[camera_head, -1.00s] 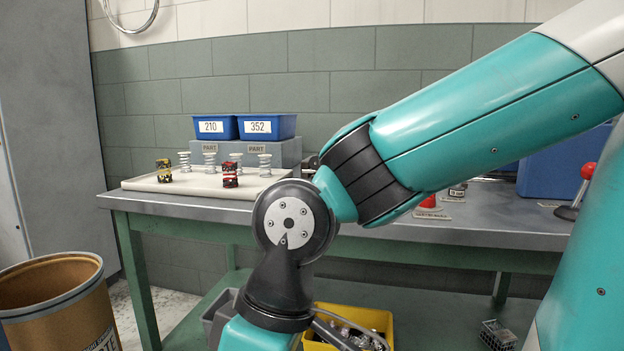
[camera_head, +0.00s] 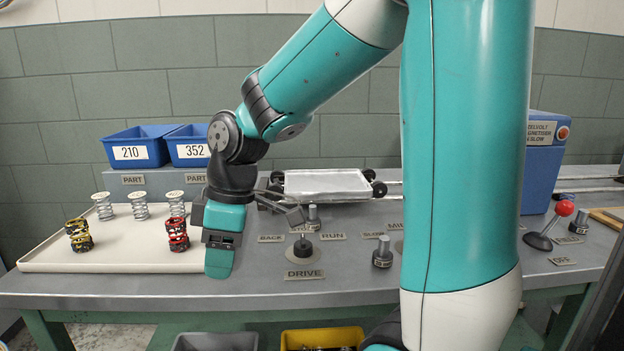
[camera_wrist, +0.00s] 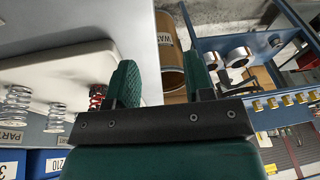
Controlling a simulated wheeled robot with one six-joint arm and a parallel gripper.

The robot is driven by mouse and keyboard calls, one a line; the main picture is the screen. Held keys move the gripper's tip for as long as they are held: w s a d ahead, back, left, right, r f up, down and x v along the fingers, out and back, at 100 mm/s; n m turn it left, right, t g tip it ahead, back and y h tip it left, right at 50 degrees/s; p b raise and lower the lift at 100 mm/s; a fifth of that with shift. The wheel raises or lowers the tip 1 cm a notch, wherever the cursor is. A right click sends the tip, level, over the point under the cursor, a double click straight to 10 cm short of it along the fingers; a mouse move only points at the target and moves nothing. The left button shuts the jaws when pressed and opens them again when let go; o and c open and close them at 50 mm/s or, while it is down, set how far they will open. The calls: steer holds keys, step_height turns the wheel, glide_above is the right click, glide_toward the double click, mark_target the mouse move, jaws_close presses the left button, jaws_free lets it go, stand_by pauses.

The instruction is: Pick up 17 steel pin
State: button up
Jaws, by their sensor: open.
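My gripper (camera_head: 219,262) points down in front of the bench, beside the right end of the pale tray. In the wrist view my gripper (camera_wrist: 160,85) shows two green fingers spread apart with nothing between them. A grey metal cylinder (camera_head: 382,252) stands upright on the bench right of the DRIVE label. A second grey cylinder (camera_head: 313,216) stands further back. I cannot read the number 17 on either, so I cannot tell which is the named pin.
A pale tray (camera_head: 110,262) holds several springs. Blue bins 210 (camera_head: 131,153) and 352 (camera_head: 191,152) stand behind it. A drum (camera_wrist: 172,62) stands beyond the tray in the wrist view.

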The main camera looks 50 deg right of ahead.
steer(key=w+d+r+n+p, duration=0.1)
steer(key=w+d+r+p, duration=0.1)
steer(key=d+r+p, duration=0.45)
steer(key=w+d+r+n+p, duration=0.15)
steer(key=d+r+p, duration=0.25)
steer(key=d, duration=0.5)
steer(key=h+p, duration=0.1)
steer(key=p, duration=0.5)
glide_toward(312, 206)
steer(key=shift+n, duration=0.35)
steer(key=f, duration=0.3)
steer(key=w+f, duration=0.1)
steer(key=f, duration=0.1)
steer(key=shift+a+f, duration=0.1)
steer(key=shift+a, duration=0.05)
steer(key=shift+a+f+p, duration=0.2)
steer(key=shift+f+p, duration=0.15)
steer(key=shift+f, duration=0.95)
steer(key=shift+a+f+p, duration=0.25)
steer(key=shift+f+p, duration=0.1)
steer(key=shift+f, duration=1)
jaws_close()
